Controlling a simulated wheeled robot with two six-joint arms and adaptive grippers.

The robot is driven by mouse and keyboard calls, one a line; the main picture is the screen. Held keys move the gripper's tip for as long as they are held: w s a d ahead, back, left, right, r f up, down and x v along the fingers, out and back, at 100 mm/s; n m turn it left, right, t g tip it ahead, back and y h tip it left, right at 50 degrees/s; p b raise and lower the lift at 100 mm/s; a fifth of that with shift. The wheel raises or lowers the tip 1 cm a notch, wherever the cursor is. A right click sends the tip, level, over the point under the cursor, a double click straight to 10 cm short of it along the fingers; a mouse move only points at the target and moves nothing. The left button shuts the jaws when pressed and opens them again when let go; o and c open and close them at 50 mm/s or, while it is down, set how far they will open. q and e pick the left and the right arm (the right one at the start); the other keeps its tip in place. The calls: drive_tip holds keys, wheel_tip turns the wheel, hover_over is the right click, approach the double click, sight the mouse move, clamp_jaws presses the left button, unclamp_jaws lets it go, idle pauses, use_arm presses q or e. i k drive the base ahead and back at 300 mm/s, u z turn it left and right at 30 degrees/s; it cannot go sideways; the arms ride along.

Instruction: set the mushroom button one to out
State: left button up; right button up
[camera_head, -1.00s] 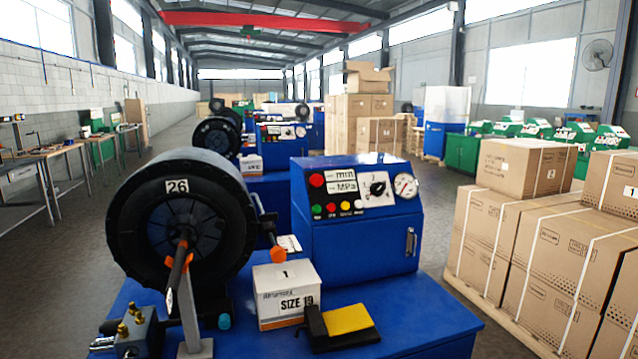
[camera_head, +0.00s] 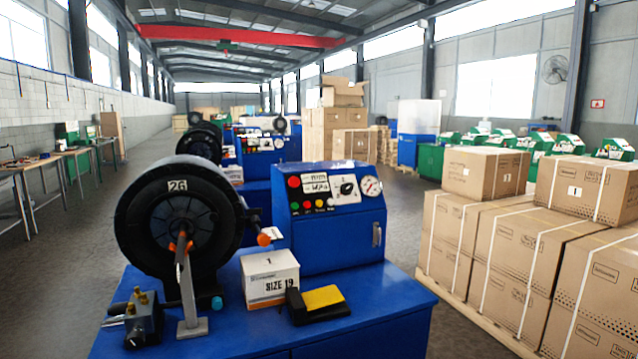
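A large round red button (camera_head: 294,182) sits at the upper left of the sloped control panel on the blue cabinet (camera_head: 340,245) of the nearest crimper. It is the likeliest mushroom button; it is too small to tell whether it is in or out. Neither gripper is in view.
A black crimper head (camera_head: 177,230) marked 26, a white carton (camera_head: 270,279) marked 1 and a black-and-yellow pedal (camera_head: 319,302) stand on the blue bench (camera_head: 385,312). Strapped cartons (camera_head: 550,262) fill the right side. Grey floor (camera_head: 75,265) is open on the left.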

sight(294, 182)
drive_tip(key=z, duration=0.5)
drive_tip(key=i, duration=0.65)
drive_tip(key=z, duration=0.25)
